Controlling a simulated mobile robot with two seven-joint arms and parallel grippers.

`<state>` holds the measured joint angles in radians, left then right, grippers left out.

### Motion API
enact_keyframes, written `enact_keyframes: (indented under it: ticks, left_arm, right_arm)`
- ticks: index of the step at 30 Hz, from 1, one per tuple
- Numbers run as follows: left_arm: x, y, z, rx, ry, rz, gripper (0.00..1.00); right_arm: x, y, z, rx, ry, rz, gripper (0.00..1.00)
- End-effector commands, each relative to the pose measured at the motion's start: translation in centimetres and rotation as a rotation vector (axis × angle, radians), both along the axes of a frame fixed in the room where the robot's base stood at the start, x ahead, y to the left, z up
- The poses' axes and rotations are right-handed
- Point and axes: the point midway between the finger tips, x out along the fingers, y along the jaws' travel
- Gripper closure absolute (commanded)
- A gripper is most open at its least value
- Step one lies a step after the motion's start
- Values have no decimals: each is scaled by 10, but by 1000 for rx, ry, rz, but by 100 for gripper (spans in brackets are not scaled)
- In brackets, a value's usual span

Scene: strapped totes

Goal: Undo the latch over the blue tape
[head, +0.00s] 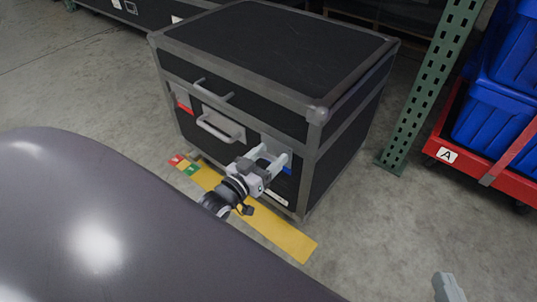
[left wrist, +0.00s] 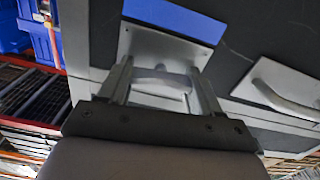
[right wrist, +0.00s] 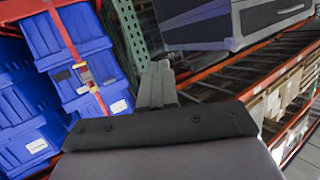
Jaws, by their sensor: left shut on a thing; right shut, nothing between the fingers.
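A black case (head: 255,115) with grey metal edges stands on the floor. Blue tape (head: 287,171) shows on the right part of its front, and as a blue strip in the left wrist view (left wrist: 175,18). A metal latch (left wrist: 160,82) on a grey plate (left wrist: 150,45) sits beside that tape. My left gripper (head: 275,158) is at this latch, with its fingers closed on the latch lever in the left wrist view (left wrist: 162,72). Fingers partly hide the latch in the head view. My right gripper (head: 446,288) is shut and empty, apart from the case, at lower right.
Red tape (head: 184,107) marks the left part of the case front. A pull handle (head: 221,130) lies between. A yellow floor strip (head: 285,235) runs before the case. A green post (head: 425,90) and a red cart (head: 475,168) with blue totes (head: 490,110) stand right.

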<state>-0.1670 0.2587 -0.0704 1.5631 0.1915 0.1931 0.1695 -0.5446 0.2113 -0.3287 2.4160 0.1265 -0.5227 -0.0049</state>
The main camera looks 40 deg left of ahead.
Motion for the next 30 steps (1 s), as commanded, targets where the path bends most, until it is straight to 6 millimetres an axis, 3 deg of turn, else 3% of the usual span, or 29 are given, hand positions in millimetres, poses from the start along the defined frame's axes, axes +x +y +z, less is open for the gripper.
enact_keyframes:
  ticks: [15,30]
  left_arm:
    - [0,2,1,-457,39,-1,67]
    - [0,3,-3,-932,76,-1,67]
  right_arm:
    - [8,19,4,110,131,27,100]
    - [7,24,1,134,170,40,100]
